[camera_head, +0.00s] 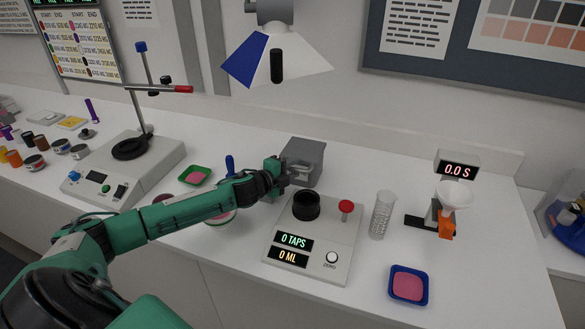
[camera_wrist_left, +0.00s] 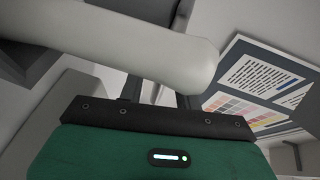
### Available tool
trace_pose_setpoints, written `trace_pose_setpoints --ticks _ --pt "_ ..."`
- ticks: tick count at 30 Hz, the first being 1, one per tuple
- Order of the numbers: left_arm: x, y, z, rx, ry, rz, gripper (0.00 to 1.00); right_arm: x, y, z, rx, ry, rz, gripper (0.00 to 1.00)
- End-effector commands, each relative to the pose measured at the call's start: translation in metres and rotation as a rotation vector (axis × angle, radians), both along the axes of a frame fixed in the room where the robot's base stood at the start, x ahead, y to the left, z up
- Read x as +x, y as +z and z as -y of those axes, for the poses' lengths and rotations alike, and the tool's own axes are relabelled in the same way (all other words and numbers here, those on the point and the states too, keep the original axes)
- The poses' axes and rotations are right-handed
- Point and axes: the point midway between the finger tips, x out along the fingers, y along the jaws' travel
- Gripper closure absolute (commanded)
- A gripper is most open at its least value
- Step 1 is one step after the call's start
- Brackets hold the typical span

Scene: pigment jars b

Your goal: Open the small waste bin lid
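I cannot tell what the bar is. My right gripper is not in view.
A scale-like device (camera_head: 318,235) with a black cup and red knob stands right in front of the bin. A clear cylinder (camera_head: 382,214), a funnel stand (camera_head: 446,210) and a blue tray (camera_head: 409,286) are to the right. A lamp (camera_head: 277,58) hangs above.

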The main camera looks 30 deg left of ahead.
Motion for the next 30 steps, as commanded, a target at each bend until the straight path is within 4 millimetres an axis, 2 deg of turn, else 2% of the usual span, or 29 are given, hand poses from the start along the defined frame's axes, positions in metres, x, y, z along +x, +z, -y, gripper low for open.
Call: trace_pose_setpoints --ticks 8,13,30 --pt "0.0007 -0.0003 0.0004 0.000 -0.001 0.000 0.66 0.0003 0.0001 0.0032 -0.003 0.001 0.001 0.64" --pt "0.0006 -0.0003 0.0003 0.000 -0.001 0.000 0.99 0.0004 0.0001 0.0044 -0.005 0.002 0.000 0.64" --pt "0.0007 0.0060 0.0002 0.000 -0.001 0.001 1.00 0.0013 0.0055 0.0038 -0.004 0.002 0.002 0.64"
